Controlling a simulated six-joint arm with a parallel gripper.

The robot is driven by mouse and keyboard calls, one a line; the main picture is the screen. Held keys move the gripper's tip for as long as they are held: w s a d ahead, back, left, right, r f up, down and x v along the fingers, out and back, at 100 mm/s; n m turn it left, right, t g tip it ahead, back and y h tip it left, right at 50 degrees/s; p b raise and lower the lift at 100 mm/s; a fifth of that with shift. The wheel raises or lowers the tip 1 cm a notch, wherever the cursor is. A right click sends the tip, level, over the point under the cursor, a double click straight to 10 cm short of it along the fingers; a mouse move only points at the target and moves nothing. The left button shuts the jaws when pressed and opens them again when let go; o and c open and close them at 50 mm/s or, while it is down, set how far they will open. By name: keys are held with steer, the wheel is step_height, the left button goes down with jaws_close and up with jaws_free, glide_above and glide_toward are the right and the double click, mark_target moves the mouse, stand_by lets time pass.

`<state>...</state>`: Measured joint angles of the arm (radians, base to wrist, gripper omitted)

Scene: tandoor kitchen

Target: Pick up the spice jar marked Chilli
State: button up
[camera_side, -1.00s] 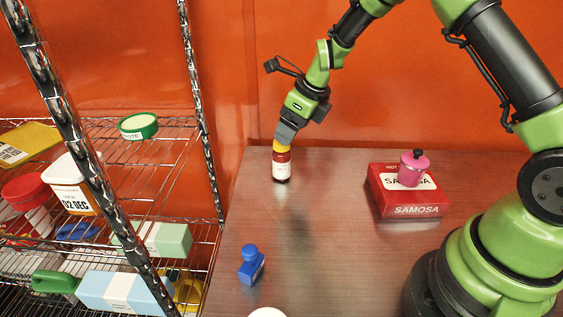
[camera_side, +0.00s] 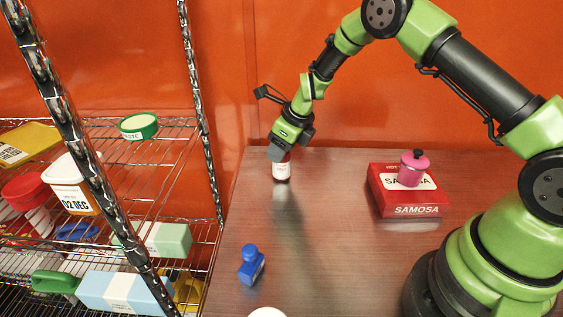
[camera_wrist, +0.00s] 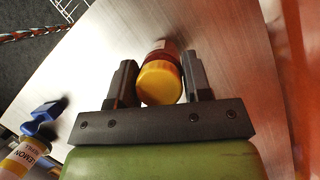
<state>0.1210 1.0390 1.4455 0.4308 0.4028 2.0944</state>
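A dark red spice jar (camera_side: 282,172) with a white label stands upright near the back left of the table. Its yellow lid (camera_wrist: 160,82) shows in the wrist view; the label's writing is too small to read. My gripper (camera_side: 279,153) points down over the jar and hides its lid in the side view. In the wrist view my gripper's two dark fingers (camera_wrist: 160,78) stand on either side of the jar. They look open, with narrow gaps beside the lid.
A red samosa box (camera_side: 405,205) with a pink lidded pot (camera_side: 413,168) on it stands to the right. A blue stamp-like object (camera_side: 251,265) stands in front. A lemon-labelled container (camera_wrist: 28,155) shows at the wrist view's edge. A wire shelf (camera_side: 165,180) is at left.

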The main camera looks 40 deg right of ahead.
steer(key=shift+c, duration=1.3)
steer(key=shift+r, duration=0.1)
